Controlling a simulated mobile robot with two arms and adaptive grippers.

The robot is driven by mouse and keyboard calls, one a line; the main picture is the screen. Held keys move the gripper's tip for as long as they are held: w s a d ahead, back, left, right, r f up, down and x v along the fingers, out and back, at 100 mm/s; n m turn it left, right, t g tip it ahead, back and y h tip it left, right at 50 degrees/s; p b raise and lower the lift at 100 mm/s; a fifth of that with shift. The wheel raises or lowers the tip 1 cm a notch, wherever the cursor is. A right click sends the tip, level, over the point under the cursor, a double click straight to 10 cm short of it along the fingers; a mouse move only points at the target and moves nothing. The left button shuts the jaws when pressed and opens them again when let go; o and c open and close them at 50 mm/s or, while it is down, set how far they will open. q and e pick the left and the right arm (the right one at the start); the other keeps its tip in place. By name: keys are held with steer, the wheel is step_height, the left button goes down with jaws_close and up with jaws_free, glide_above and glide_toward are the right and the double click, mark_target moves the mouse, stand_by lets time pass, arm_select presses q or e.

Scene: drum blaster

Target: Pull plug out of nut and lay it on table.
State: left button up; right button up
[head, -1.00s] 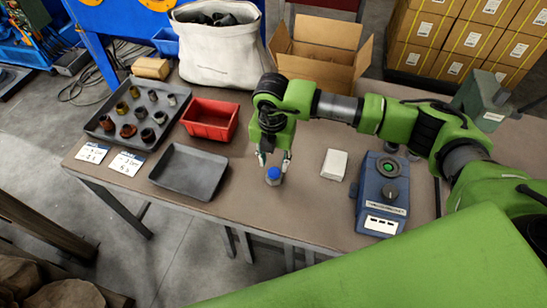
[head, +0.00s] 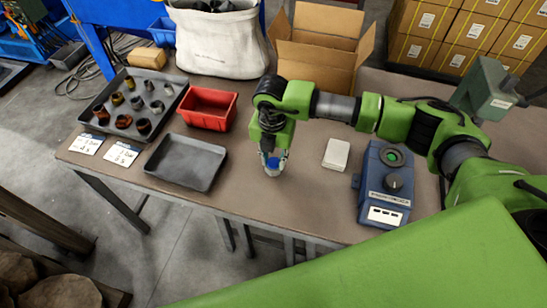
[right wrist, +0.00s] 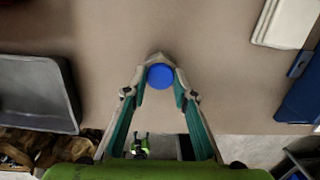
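The plug (head: 273,163) has a round blue top and stands in a light metallic nut (head: 272,172) near the table's front edge. The right wrist view shows the blue top of the plug (right wrist: 160,76) from above, with the nut's pale rim (right wrist: 159,57) partly showing behind it. My right gripper (head: 274,158) points down over the plug. Its fingertips stand on either side of the blue top, very close, with a thin gap seeming to remain. It looks open, and firm contact cannot be seen. My left gripper is out of view.
A dark empty tray (head: 187,162) and a red bin (head: 208,108) lie to the left, beside a tray of several metal fittings (head: 109,99). A white block (head: 337,154) and a blue device (head: 386,185) stand to the right. An open cardboard box (head: 322,55) is behind.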

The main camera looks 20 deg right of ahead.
steer(key=shift+r+p, duration=2.2)
steer(key=shift+r, duration=1.35)
steer(key=a+r+p, duration=0.5)
steer(key=a+r, duration=0.1)
steer(key=r, duration=0.6)
steer(key=a+r+p, duration=0.5)
steer(key=a+r, duration=0.2)
steer(key=r, duration=0.4)
steer(key=shift+s+r, duration=0.35)
steer(key=shift+s, duration=0.1)
